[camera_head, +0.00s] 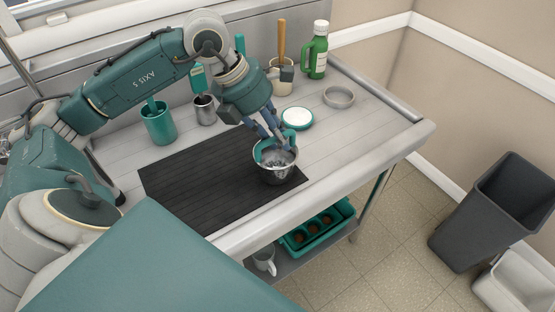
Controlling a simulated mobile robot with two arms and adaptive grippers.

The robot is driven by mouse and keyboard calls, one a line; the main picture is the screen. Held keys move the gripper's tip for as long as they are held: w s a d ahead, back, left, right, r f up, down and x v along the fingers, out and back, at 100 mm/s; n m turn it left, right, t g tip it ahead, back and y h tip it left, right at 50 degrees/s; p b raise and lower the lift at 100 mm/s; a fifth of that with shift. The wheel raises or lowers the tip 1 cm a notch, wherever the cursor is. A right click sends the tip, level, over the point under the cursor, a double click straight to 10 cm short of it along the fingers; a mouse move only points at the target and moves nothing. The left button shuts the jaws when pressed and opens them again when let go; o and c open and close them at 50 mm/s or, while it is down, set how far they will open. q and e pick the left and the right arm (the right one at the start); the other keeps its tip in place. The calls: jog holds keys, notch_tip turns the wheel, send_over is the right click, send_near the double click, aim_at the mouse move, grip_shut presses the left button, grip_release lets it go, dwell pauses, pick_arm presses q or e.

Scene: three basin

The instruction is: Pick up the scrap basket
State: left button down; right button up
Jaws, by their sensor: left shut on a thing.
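The scrap basket (279,176), a small round metal basket with a teal part at its upper rim, is at the right end of the dark ribbed mat (205,190). My left gripper (276,143) reaches down to it from above and is shut on its upper part. The fingers cover part of the rim and the inside. I cannot tell whether the basket's bottom touches the mat. My right gripper does not show.
A teal cup (160,128), a metal cup (204,112), a white lidded dish (297,118), a metal ring (339,97) and a green bottle (317,58) stand behind. A teal crate (318,232) sits on the lower shelf. A dark bin (490,215) stands right.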

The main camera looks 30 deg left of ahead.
pick_arm(q)
jog(key=shift+r+p, duration=0.8)
jog(key=shift+r, duration=0.6)
